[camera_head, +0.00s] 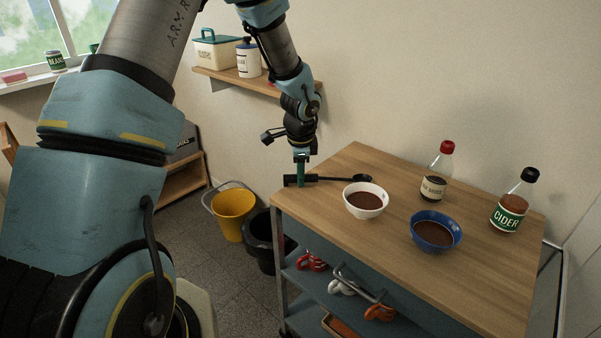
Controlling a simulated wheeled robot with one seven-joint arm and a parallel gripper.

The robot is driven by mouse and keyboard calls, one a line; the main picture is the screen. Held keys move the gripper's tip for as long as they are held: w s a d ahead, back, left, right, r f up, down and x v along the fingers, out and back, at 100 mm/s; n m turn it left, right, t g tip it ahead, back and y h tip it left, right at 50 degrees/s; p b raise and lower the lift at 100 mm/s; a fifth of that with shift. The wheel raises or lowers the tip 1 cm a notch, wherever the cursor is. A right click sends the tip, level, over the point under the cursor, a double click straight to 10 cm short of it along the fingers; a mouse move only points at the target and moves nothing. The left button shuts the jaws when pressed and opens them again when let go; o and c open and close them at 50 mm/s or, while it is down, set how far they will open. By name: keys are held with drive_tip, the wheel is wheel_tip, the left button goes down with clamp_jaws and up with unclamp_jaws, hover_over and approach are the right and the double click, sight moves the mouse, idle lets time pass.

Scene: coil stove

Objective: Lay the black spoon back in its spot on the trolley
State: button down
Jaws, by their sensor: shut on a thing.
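The black spoon (345,178) lies level at the back left of the trolley top (395,268), its bowl end pointing right, behind the white bowl. My gripper (301,181) points down at the trolley's left edge and is shut on the handle end of the spoon. The spoon is at or just above the wooden surface; I cannot tell whether it touches. No marked spot for the spoon can be made out.
A white bowl (365,212) and a blue bowl (414,235) of brown contents stand near the spoon. A red-capped bottle (433,186) and a cider bottle (509,217) stand at the right. Yellow (233,216) and black (261,235) buckets stand left of the trolley.

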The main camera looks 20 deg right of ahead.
drive_tip(key=shift+f, duration=0.2)
drive_tip(key=c, duration=0.6)
unclamp_jaws()
drive_tip(key=shift+c, duration=0.2)
drive_tip(key=shift+r, duration=0.1)
wheel_tip(320, 180, up, 12)
drive_tip(key=s+b, duration=0.1)
drive_tip(key=s, duration=0.1)
drive_tip(key=s+a+n, duration=0.3)
drive_tip(key=a+n, duration=0.3)
drive_tip(key=a, duration=0.4)
drive_tip(key=s+a+n, duration=0.3)
drive_tip(key=a+n, duration=0.4)
drive_tip(key=a, duration=0.2)
drive_tip(key=s+a+n, duration=0.4)
drive_tip(key=a+n, duration=0.3)
drive_tip(key=a, duration=0.3)
drive_tip(key=shift+a, duration=0.3)
